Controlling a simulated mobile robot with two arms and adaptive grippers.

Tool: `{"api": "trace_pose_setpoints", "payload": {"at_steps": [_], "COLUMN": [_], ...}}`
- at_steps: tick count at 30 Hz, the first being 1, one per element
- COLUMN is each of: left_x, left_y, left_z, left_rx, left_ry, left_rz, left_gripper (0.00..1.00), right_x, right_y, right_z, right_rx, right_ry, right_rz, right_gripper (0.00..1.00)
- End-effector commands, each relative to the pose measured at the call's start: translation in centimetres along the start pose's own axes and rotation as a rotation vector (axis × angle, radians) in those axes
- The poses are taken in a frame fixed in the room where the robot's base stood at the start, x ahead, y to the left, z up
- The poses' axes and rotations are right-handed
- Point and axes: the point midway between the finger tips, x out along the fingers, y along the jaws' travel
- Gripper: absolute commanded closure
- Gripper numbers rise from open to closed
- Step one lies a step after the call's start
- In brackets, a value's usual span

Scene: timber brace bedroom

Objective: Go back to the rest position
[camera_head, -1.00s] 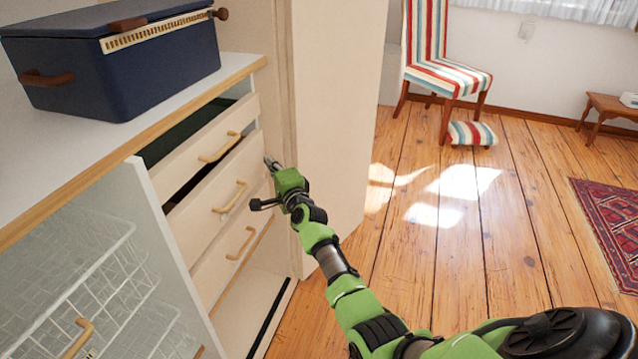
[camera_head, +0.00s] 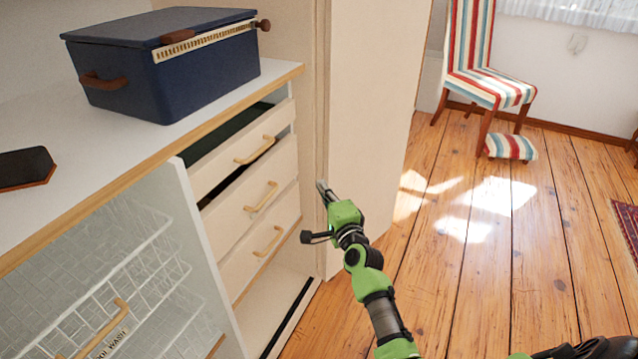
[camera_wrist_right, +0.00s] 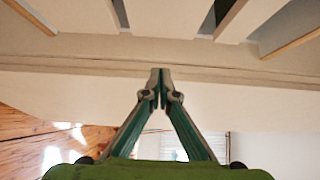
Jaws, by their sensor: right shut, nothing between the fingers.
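My right gripper (camera_head: 322,188) is shut and empty in the head view. It stands in front of the pale cabinet side panel (camera_head: 372,110), just right of the drawers, and I cannot tell whether it touches. In the right wrist view its fingertips (camera_wrist_right: 160,72) meet, with the pale cabinet surface beyond them. My green right arm comes in from the lower right. The left gripper is not in view.
Several drawers (camera_head: 262,197) stand slightly open beside the right gripper. A blue box (camera_head: 205,82) sits on the white counter (camera_head: 45,120). Wire baskets (camera_head: 110,270) are at lower left. A striped chair (camera_head: 490,85) and footstool (camera_head: 510,147) stand beyond open wooden floor (camera_head: 480,260).

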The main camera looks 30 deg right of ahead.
Motion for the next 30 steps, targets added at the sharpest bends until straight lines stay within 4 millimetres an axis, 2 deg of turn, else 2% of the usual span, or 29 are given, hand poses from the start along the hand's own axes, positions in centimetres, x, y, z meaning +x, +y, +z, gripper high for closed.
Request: {"api": "trace_pose_setpoints", "payload": {"at_steps": [5, 8, 11, 14, 15, 17, 18, 20, 21, 23, 26, 29, 30], "left_x": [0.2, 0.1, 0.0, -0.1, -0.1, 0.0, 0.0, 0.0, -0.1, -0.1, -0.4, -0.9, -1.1], "left_y": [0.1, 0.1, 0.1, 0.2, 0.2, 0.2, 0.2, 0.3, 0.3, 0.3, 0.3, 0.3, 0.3], "left_z": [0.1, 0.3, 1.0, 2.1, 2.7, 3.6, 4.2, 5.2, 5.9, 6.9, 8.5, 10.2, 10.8], "left_rx": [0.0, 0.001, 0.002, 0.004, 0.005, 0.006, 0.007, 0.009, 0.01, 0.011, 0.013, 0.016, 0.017], "left_ry": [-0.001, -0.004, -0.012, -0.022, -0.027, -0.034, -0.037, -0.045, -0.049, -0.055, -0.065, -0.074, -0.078], "left_rz": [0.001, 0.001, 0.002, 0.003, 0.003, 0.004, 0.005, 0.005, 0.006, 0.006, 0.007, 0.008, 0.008], "left_gripper": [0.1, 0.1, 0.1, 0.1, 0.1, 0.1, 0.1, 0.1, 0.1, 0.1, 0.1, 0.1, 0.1], "right_x": [-0.4, -0.6, -1.4, -3.6, -5.0, -7.4, -9.2, -12.2, -14.4, -18.0, -24.4, -31.2, -34.1], "right_y": [0.0, 0.9, 4.0, 9.5, 12.1, 16.0, 18.5, 22.0, 24.2, 27.2, 31.6, 35.1, 36.3], "right_z": [0.0, 0.3, 1.2, 2.8, 3.5, 4.4, 4.8, 5.4, 5.8, 6.1, 6.4, 6.3, 6.1], "right_rx": [0.0, -0.022, -0.101, -0.245, -0.313, -0.418, -0.487, -0.586, -0.651, -0.746, -0.896, -1.034, -1.086], "right_ry": [0.0, -0.006, -0.03, -0.083, -0.114, -0.167, -0.205, -0.267, -0.312, -0.384, -0.515, -0.657, -0.718], "right_rz": [0.0, 0.022, 0.097, 0.221, 0.278, 0.361, 0.413, 0.487, 0.533, 0.599, 0.697, 0.78, 0.81], "right_gripper": [1.0, 1.0, 1.0, 1.0, 1.0, 1.0, 1.0, 1.0, 1.0, 1.0, 1.0, 1.0, 1.0]}}
